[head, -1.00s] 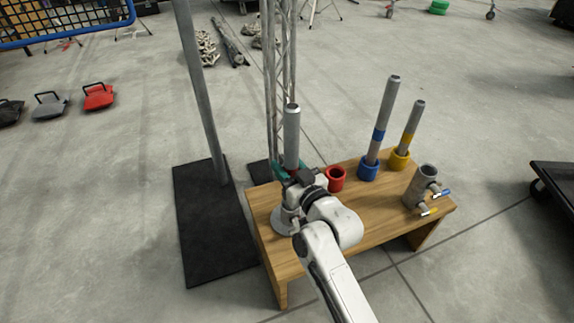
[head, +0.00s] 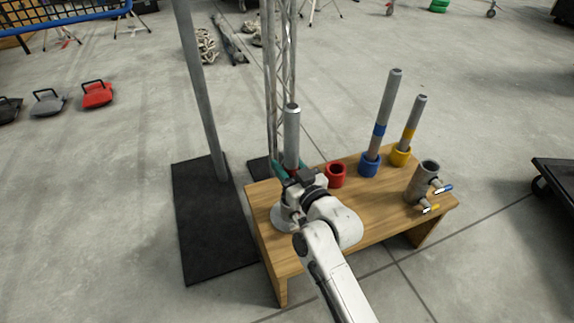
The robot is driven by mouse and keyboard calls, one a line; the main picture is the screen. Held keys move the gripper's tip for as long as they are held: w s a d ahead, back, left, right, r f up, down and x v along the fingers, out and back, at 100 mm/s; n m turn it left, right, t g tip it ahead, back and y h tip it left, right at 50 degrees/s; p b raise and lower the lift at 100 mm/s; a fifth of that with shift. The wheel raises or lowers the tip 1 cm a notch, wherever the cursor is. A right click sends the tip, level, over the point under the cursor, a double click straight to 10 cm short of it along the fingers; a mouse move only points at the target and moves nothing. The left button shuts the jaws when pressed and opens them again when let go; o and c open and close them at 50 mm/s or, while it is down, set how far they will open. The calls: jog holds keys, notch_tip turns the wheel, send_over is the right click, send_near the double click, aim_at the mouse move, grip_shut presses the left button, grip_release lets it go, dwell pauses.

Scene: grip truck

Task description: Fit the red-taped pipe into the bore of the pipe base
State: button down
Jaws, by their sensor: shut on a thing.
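My gripper (head: 286,172), with teal fingers, is shut on the grey red-taped pipe (head: 291,137) near the front left of the wooden bench. The pipe stands nearly upright, with its top free; a little red shows at the jaws. The pipe's lower end is hidden behind my gripper and wrist. A round grey flange (head: 281,221), seemingly the pipe base, sits on the bench below my gripper, partly covered by my arm. Its bore is hidden, so I cannot tell whether the pipe is in it.
An empty red cup (head: 336,175) stands right of my gripper. Blue-taped (head: 387,115) and yellow-taped (head: 414,122) pipes stand in matching cups. A grey valve fitting (head: 423,181) is at the bench's (head: 375,212) right end. A post (head: 203,90) rises at left.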

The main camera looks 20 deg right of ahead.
jog(key=shift+f, duration=0.25)
jog(key=c, duration=0.6)
grip_release()
jog(key=shift+f, duration=0.1)
jog(key=shift+o, duration=0.2)
jog(key=s+d+p, duration=0.1)
jog(key=s+p, duration=0.1)
jog(key=s, duration=0.8)
jog(key=shift+s+d+p, duration=0.35)
